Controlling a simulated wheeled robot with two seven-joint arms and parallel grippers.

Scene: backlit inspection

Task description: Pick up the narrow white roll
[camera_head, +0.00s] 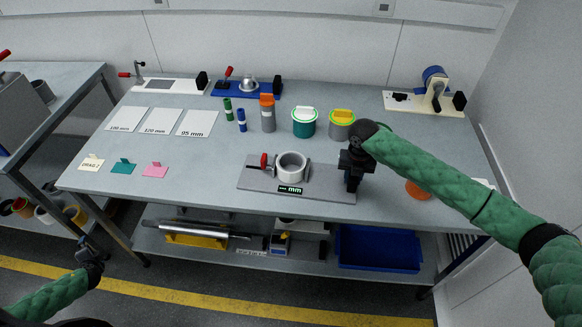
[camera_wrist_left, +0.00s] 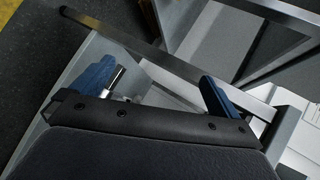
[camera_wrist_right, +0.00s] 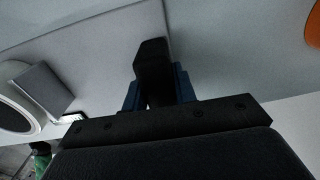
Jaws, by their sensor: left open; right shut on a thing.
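A white roll (camera_head: 291,167), a short hollow ring, sits on the grey fixture plate (camera_head: 320,195) at the front middle of the table. Part of it shows at the left edge of the right wrist view (camera_wrist_right: 14,112). My right gripper (camera_head: 352,172) is at the right end of that plate, to the right of the roll and apart from it. Its blue fingers (camera_wrist_right: 158,92) are shut on a black block (camera_wrist_right: 152,62) there. My left gripper (camera_head: 90,262) hangs low, left of the table's front edge. In the left wrist view its fingers (camera_wrist_left: 158,85) are apart and empty.
A red-handled clamp (camera_head: 264,162) is beside the roll. Behind stand an orange-topped cylinder (camera_head: 267,113), a teal tub (camera_head: 304,123) and a grey tub (camera_head: 341,126). White cards (camera_head: 160,121) lie at left. An orange disc (camera_head: 416,190) lies right of my right gripper.

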